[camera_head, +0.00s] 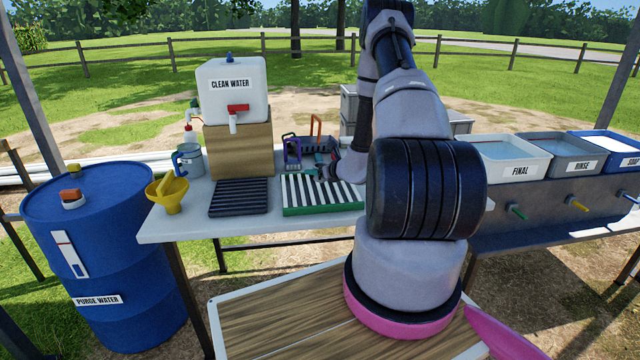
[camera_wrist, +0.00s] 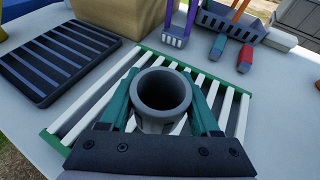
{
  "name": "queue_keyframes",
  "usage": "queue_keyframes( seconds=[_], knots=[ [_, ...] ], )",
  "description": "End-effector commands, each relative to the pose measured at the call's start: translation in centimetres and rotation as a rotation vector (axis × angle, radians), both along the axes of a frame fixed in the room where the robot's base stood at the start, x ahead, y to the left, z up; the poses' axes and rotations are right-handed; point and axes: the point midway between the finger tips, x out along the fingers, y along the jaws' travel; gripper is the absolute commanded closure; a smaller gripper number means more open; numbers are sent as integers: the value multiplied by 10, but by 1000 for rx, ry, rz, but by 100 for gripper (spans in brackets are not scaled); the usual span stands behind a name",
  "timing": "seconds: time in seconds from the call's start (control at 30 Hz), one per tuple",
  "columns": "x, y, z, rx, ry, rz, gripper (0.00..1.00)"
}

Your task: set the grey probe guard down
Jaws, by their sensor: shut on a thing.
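The grey probe guard (camera_wrist: 162,92) is a hollow cylinder with a thick rim and an open top. My gripper (camera_wrist: 163,105) is shut on it, with a green finger on each side. In the wrist view the guard is upright over the green-framed rack with white slats (camera_wrist: 91,108). I cannot tell whether its base touches the slats.
A black slatted tray (camera_head: 239,198) lies left of the rack. Behind stand a clean water container (camera_head: 231,90) on a wooden block, a purple holder (camera_head: 291,153) and a dark basket (camera_head: 318,148). A yellow funnel (camera_head: 170,194) sits at the table's left edge.

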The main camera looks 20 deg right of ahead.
Motion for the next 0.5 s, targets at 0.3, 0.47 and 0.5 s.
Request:
queue_keyframes(
  seconds=[0.3,0.47,0.5],
  knots=[
    [0,0,-42,1,0,1,99],
    [0,0,-45,0,-2,1,99],
    [0,0,-45,0,-2,1,99]
  ],
)
